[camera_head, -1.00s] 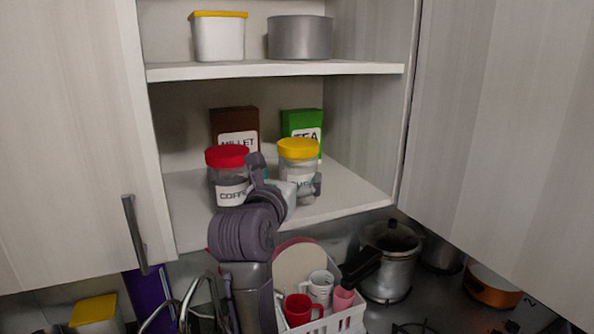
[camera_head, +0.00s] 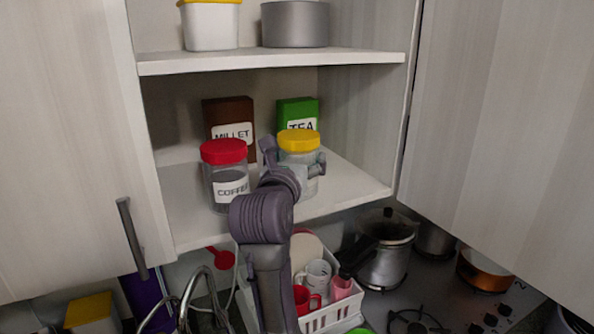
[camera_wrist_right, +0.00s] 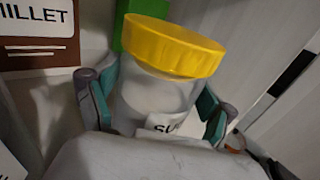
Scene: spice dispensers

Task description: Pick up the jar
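A clear jar with a yellow lid (camera_head: 299,141) stands upright on the cabinet's lower shelf, right of a coffee jar with a red lid (camera_head: 225,168). My right gripper (camera_head: 294,157) reaches in from the front, with one finger on each side of the yellow-lidded jar. The right wrist view shows the yellow-lidded jar (camera_wrist_right: 172,48) between the teal-padded fingers, which are spread. Whether the pads touch the glass is hard to tell. The jar's label is mostly hidden by the gripper's body. My left gripper is not in view.
Boxes labelled millet (camera_head: 230,120) and tea (camera_head: 297,112) stand behind the jars. A white tub (camera_head: 210,26) and a metal pot (camera_head: 295,24) are on the upper shelf (camera_head: 270,60). A dish rack (camera_head: 335,312) stands below. The shelf's right side is free.

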